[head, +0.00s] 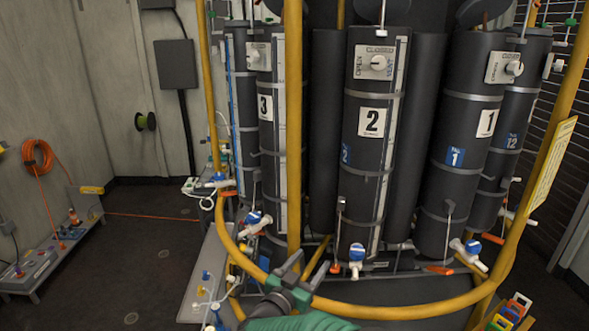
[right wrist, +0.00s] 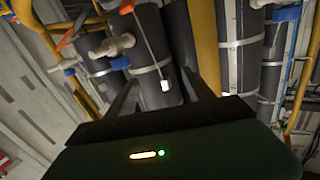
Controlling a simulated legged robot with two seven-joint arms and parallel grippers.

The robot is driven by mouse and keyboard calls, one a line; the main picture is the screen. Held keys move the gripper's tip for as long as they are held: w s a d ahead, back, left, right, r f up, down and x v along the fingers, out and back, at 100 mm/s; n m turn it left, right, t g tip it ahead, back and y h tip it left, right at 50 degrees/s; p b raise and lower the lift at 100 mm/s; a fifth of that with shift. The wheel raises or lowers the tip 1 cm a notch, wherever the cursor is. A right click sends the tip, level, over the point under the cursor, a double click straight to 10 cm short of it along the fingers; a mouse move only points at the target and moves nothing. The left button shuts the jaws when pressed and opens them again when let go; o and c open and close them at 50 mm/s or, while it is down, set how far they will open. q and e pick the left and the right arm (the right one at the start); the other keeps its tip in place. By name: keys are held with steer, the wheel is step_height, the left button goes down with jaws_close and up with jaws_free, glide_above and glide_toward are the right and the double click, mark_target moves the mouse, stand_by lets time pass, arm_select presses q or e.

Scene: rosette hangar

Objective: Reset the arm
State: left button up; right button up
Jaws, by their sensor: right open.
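My right gripper (head: 308,267) is at the bottom middle of the head view, with my green arm behind it. Its two dark fingers are apart and nothing shows between them. It appears near the yellow rail (head: 400,311) that curves around the rosette; whether it touches is unclear. In the right wrist view the open fingers (right wrist: 162,72) point toward dark cylinders and a small white tag (right wrist: 165,86). Tall dark bottles numbered 3 (head: 265,107), 2 (head: 372,121) and 1 (head: 487,123) stand beyond the rail. My left gripper is not seen.
Blue-and-white valves (head: 357,254) sit at the bottles' feet. A yellow upright (head: 293,130) rises near the gripper. An orange hose coil (head: 37,156) hangs on the left wall above a low bench (head: 50,262). Dark floor (head: 140,250) lies clear at left. Coloured blocks (head: 510,311) are at lower right.

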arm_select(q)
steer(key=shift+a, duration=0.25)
arm_select(e)
steer(key=s+d+f+n+g+y, duration=0.2)
steer(key=s+d+f+g+y, duration=0.1)
steer(key=s, duration=0.8)
steer(key=s+d+f+n+g+y, duration=0.2)
steer(key=s+d+f+g, duration=0.3)
steer(key=s, duration=0.6)
steer(key=s+d+f+n+g+y, duration=0.3)
steer(key=s+d+f+g+y, duration=0.1)
steer(key=s, duration=0.7)
steer(key=shift+s+d+f+g, duration=0.4)
steer(key=shift+d+f, duration=0.2)
steer(key=shift+d, duration=0.45)
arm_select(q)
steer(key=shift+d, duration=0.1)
arm_select(e)
steer(key=shift+d, duration=0.1)
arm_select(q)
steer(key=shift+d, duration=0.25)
arm_select(e)
steer(key=shift+d, duration=0.2)
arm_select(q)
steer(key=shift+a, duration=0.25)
arm_select(e)
steer(key=shift+a, duration=0.25)
